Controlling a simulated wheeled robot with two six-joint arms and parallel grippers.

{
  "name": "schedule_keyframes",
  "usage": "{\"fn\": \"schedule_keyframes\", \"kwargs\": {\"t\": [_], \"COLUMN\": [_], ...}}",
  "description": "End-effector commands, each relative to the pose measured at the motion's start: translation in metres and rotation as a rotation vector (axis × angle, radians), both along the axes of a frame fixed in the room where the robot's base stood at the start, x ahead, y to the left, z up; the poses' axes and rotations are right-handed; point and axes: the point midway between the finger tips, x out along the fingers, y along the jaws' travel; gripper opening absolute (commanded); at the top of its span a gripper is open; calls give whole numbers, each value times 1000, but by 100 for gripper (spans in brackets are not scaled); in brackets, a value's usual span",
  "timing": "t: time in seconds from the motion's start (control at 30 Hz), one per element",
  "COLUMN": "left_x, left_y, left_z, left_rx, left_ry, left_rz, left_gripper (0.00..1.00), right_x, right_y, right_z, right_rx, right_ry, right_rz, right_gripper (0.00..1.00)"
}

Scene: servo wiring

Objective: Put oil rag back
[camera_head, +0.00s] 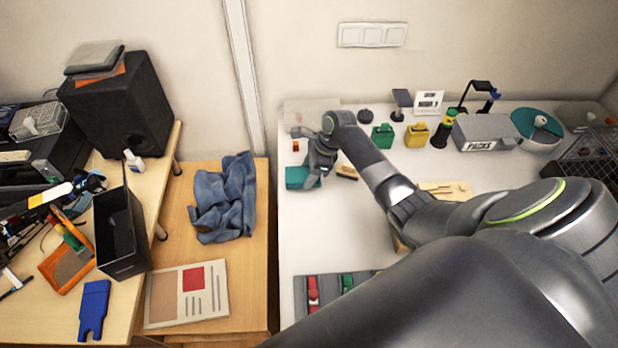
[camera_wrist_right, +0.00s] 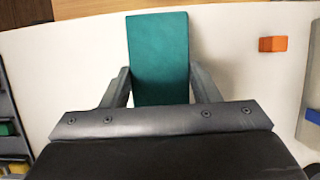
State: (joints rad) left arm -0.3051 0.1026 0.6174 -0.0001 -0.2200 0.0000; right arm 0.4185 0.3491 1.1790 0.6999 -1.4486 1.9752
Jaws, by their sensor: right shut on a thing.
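A flat teal rectangle, which looks like the folded oil rag (camera_head: 299,178), is at the left side of the white table. My right gripper (camera_head: 313,171) reaches down over it from the right. In the right wrist view the teal oil rag (camera_wrist_right: 160,55) sits between the two fingers of my right gripper (camera_wrist_right: 159,88), which are shut on it. Its near end is hidden by the gripper body. I cannot tell whether it touches the table. My left gripper is not in view.
An orange block (camera_wrist_right: 273,44) lies beside the rag on the white table (camera_head: 300,235). Green (camera_head: 382,136) and yellow (camera_head: 417,135) containers stand at the back. A crumpled blue cloth (camera_head: 224,197) lies on the wooden cabinet to the left. A tray (camera_head: 325,291) is at the front.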

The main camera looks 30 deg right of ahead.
Motion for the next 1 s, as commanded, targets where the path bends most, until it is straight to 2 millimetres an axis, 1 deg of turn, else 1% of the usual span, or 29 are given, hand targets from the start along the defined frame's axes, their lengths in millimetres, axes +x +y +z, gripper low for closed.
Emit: {"fn": "schedule_keyframes", "kwargs": {"t": [0.03,0.1,0.2,0.27,0.63,0.67,0.8,0.83,1.0], "left_x": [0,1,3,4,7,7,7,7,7], "left_y": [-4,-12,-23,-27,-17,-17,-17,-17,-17], "left_z": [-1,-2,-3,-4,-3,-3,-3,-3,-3], "left_rx": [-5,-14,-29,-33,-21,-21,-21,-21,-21], "left_ry": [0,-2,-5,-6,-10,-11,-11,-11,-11], "left_rz": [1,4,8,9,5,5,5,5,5], "left_gripper": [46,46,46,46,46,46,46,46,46], "right_x": [-1,-1,-1,-1,0,0,0,0,0], "right_y": [0,1,1,1,0,0,0,0,0], "right_z": [-9,-19,-29,-33,-36,-37,-36,-36,-36], "right_rx": [1,1,1,1,0,0,0,0,0], "right_ry": [4,4,2,2,1,1,1,1,1], "right_rz": [-1,-1,0,0,0,0,0,0,0], "right_gripper": [34,34,34,34,34,57,75,77,77]}}
